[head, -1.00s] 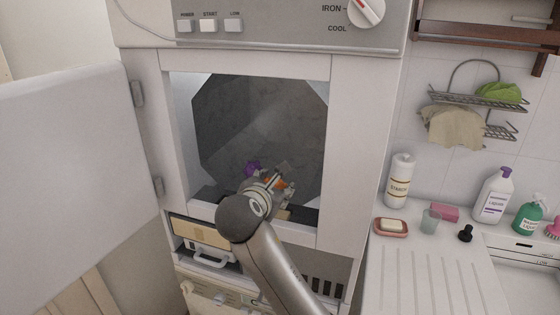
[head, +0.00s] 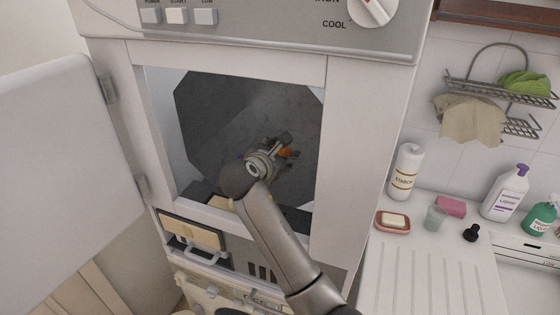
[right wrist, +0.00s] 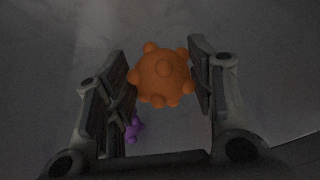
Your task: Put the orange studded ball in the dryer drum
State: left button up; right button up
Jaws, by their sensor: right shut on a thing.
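The orange studded ball (right wrist: 162,76) sits between the two fingers of my right gripper (right wrist: 163,82) in the right wrist view. The right gripper is shut on it. In the head view the right gripper (head: 281,150) reaches through the open door frame into the dark dryer drum (head: 225,105), and only a small piece of the orange ball (head: 286,152) shows past the fingers. A purple studded thing (right wrist: 133,129) shows below the ball, beside the left finger, in the right wrist view. My left gripper is out of view.
The dryer door (head: 60,150) stands open at the left. The drum opening has a white frame (head: 318,170) around it. To the right is a counter with a starch can (head: 404,172), a soap dish (head: 392,222) and bottles.

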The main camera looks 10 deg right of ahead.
jog(key=f, duration=0.2)
jog(key=f+p, duration=0.1)
jog(key=shift+w+d+f, duration=0.25)
jog(key=shift+w+f, duration=0.1)
jog(key=shift+w, duration=0.05)
jog(key=shift+f, duration=0.4)
jog(key=shift+s+a, duration=0.1)
jog(key=shift+s, duration=0.1)
jog(key=shift+w+f, duration=0.15)
jog(key=shift+f, duration=0.45)
jog(key=o, duration=1)
jog(key=shift+o, duration=0.2)
jog(key=shift+r, duration=0.1)
